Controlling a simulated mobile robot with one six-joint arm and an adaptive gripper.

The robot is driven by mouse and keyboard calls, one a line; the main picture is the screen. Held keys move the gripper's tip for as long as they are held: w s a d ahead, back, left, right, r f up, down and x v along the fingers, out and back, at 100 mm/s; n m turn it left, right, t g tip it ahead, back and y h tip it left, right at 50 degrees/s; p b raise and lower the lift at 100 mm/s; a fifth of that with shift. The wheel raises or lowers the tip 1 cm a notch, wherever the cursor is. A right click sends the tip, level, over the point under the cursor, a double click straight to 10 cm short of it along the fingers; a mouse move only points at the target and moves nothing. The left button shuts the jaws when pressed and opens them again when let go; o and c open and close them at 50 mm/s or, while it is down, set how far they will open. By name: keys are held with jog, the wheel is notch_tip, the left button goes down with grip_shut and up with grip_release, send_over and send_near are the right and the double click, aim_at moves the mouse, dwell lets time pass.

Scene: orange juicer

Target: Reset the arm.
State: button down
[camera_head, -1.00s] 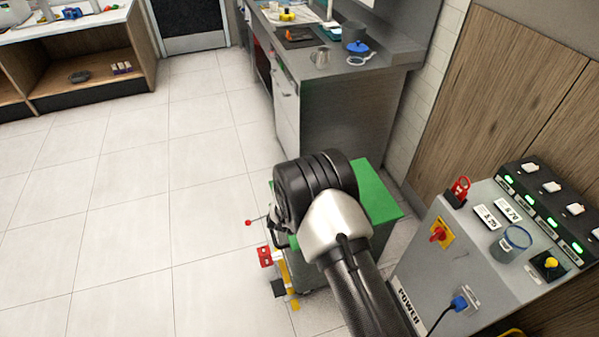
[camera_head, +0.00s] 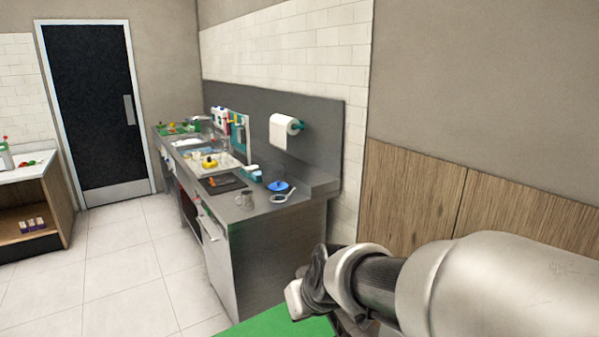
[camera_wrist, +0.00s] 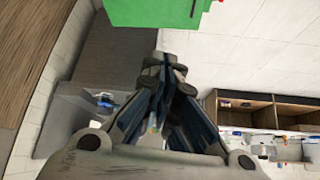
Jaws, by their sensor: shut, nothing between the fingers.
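My gripper (camera_wrist: 163,78) shows in the wrist view, its two dark fingers brought together at the tips with nothing between them. It is clear of any object there. In the head view my arm reaches in from the lower right, and I cannot make out the fingertips. A green surface (camera_head: 278,324) lies below and beside the arm at the bottom of the head view. It also shows at the top of the wrist view (camera_wrist: 155,12).
A wooden shelf unit (camera_head: 25,222) is at far left. Tiled floor (camera_head: 125,270) between is clear.

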jog(key=s+d+r+m+g+h, duration=0.1)
jog(key=s+d+m, duration=0.1)
jog(key=s+d, duration=0.5)
jog(key=s+d+r+m+g+h, duration=0.1)
jog(key=s+d, duration=0.6)
jog(key=s, duration=1)
jog(key=shift+s+d+r+m+h, duration=0.15)
jog(key=shift+s+r+m+h, duration=0.2)
jog(key=shift+m, duration=0.25)
jog(key=shift+f, duration=0.1)
